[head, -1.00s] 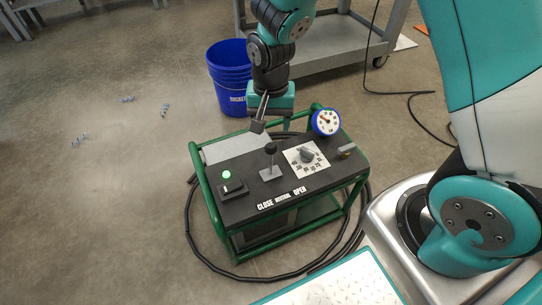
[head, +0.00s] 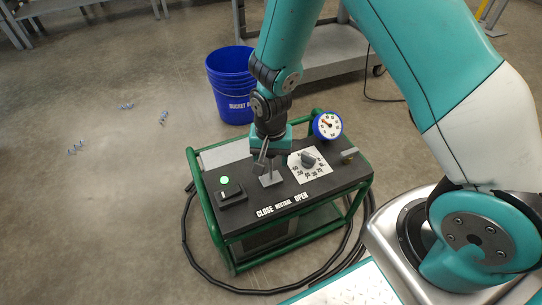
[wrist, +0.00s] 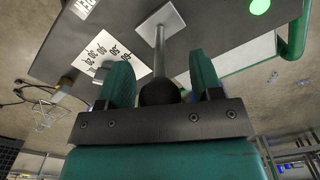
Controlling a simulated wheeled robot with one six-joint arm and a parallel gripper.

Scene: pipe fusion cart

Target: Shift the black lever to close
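The black lever, a dark ball knob (wrist: 160,92) on a grey rod, rises from a square grey plate (head: 270,180) on the cart's black top, above the words CLOSE, NEUTRAL, OPEN. My gripper (head: 264,160) is down over the lever. In the wrist view my gripper (wrist: 162,75) has its two green fingers apart, one on each side of the knob and rod. The knob sits deep between them, near the palm; I cannot tell whether a finger touches it. In the head view the gripper hides the knob, so the lever's tilt is hard to judge there.
The cart top also carries a lit green light (head: 225,180) over a small black switch box (head: 232,196), a white dial plate (head: 310,165) and a blue-rimmed gauge (head: 328,125). A green tube frame surrounds it. A blue bucket (head: 231,85) stands behind.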

